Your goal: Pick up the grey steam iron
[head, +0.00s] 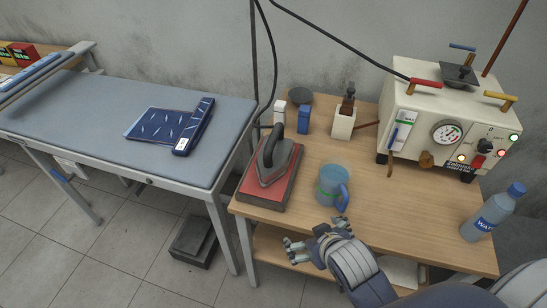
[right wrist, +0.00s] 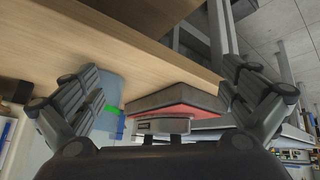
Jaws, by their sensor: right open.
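The grey steam iron (head: 272,165) stands flat on a red-topped rest (head: 258,198) at the left end of the wooden table. Its dark handle is up. My right gripper (head: 304,242) is open and empty at the table's front edge, in front of and to the right of the iron, apart from it. In the right wrist view, which looks upside down, the fingers (right wrist: 158,78) are spread wide. The rest (right wrist: 200,112) shows between them, with part of the iron (right wrist: 162,125) beyond, mostly hidden. My left gripper is not in view.
A blue mug (head: 332,185) stands just right of the iron and also shows in the wrist view (right wrist: 108,92). A steam generator (head: 445,125) and a water bottle (head: 492,212) are to the right. The ironing table (head: 95,120) is left. Wood between mug and bottle is clear.

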